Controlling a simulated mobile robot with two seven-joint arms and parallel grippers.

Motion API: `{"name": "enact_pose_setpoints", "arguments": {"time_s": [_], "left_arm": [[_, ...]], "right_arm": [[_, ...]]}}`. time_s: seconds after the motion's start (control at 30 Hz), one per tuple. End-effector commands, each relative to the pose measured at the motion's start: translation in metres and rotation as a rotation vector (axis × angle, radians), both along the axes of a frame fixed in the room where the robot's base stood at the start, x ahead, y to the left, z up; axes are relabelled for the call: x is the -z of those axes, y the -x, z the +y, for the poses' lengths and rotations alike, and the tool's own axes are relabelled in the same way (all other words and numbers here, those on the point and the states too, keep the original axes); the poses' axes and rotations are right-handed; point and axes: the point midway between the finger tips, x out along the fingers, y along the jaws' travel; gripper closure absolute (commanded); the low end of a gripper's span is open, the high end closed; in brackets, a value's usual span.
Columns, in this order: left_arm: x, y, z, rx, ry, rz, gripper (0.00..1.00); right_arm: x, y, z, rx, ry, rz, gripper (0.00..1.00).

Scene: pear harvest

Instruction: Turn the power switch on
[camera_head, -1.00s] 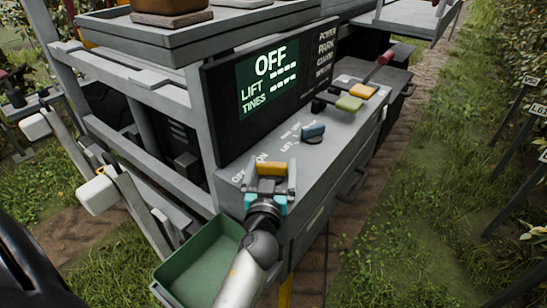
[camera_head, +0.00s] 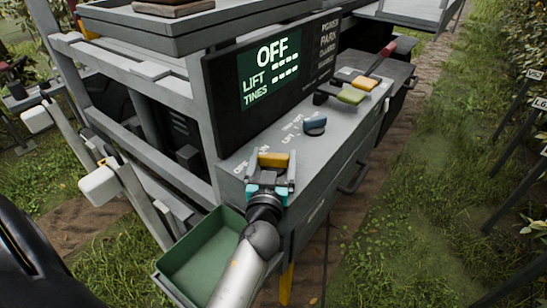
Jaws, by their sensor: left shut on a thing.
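The power switch is a yellow-orange knob (camera_head: 273,160) at the near end of the grey control console (camera_head: 262,145). White lettering beside it is partly covered by the gripper. My left gripper (camera_head: 272,172) is shut on this knob, with a finger on each side of it. The display (camera_head: 272,62) above the console reads OFF, with LIFT and TINES below followed by dashes. My right gripper is not seen.
A green bin (camera_head: 200,255) hangs at the near end. Grass lies to the right.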

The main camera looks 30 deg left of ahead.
Motion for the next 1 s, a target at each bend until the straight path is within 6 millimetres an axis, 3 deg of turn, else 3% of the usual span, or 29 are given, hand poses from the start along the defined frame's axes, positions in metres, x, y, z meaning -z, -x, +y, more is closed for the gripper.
{"name": "enact_pose_setpoints", "arguments": {"time_s": [0.37,0.7,1.0], "left_arm": [[-0.004,0.0,0.001,0.139,-0.005,0.001,0.66],[-0.005,-0.001,0.001,0.442,-0.009,0.004,0.66],[-0.002,-0.001,0.0,0.717,-0.01,0.002,0.66]], "right_arm": [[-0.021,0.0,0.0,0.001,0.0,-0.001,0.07],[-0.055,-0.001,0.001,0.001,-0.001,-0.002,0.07],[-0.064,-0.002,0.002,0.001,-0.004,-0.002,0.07]]}}
